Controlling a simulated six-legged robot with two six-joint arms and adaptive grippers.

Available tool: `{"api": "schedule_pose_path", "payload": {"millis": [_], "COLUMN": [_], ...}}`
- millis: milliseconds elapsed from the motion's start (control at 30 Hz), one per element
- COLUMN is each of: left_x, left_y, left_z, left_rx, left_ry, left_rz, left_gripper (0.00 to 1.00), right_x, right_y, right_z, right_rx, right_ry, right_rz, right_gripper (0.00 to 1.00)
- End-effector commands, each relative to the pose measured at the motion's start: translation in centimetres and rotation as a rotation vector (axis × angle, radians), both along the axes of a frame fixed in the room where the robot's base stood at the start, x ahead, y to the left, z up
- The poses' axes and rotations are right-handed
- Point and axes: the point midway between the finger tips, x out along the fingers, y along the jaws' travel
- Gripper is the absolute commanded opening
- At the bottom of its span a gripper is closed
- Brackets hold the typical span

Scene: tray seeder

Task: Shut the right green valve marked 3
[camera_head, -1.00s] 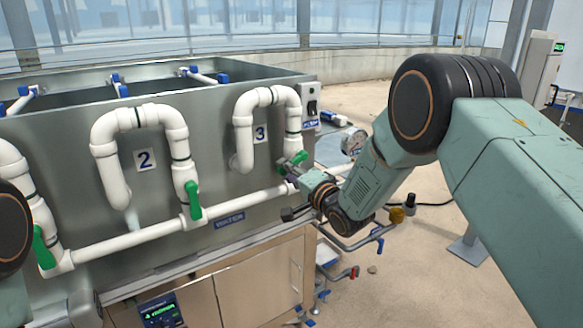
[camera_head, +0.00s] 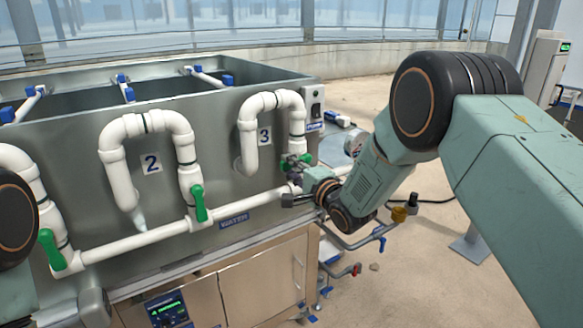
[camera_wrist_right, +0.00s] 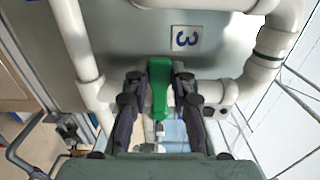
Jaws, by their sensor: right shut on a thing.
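The green valve handle (camera_head: 304,158) under the pipe loop marked 3 shows in the head view as a small green patch, partly hidden by my right gripper. It looks nearly level there. In the right wrist view the green handle (camera_wrist_right: 160,76) stands between the fingers, below the plate marked 3 (camera_wrist_right: 186,38). My right gripper (camera_head: 291,180) is at this valve, and its fingers (camera_wrist_right: 160,100) are shut on the handle from both sides. My left gripper is out of view.
Two other green handles (camera_head: 199,203) (camera_head: 51,250) hang on the white pipes to the left, one below the plate marked 2 (camera_head: 151,163). A long white pipe (camera_head: 130,242) runs along the metal tank. A gauge (camera_head: 353,143) and thin pipes lie behind my right wrist.

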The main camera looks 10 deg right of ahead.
Motion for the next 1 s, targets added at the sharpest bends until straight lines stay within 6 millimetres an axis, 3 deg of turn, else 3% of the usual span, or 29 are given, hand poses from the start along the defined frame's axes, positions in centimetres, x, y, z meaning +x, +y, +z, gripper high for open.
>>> {"api": "schedule_pose_path", "payload": {"millis": [133, 167, 433, 767, 1000], "left_x": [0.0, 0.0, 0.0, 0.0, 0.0], "left_y": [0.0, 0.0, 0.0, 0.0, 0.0], "left_z": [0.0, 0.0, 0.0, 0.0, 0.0], "left_rx": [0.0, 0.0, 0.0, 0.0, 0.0], "left_ry": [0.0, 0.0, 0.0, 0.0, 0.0], "left_rz": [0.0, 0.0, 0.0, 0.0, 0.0], "left_gripper": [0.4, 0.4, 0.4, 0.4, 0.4], "right_x": [0.1, 0.1, 0.1, -0.1, -2.5], "right_y": [0.1, 0.1, 0.1, -0.1, -1.0], "right_z": [0.4, 0.4, 0.2, 0.1, 0.1], "right_rx": [0.005, 0.005, 0.003, 0.002, 0.003], "right_ry": [-0.007, -0.007, -0.004, -0.002, -0.001], "right_rz": [0.002, 0.002, 0.001, 0.0, -0.001], "right_gripper": [0.0, 0.24, 0.47, 0.47, 0.47]}}
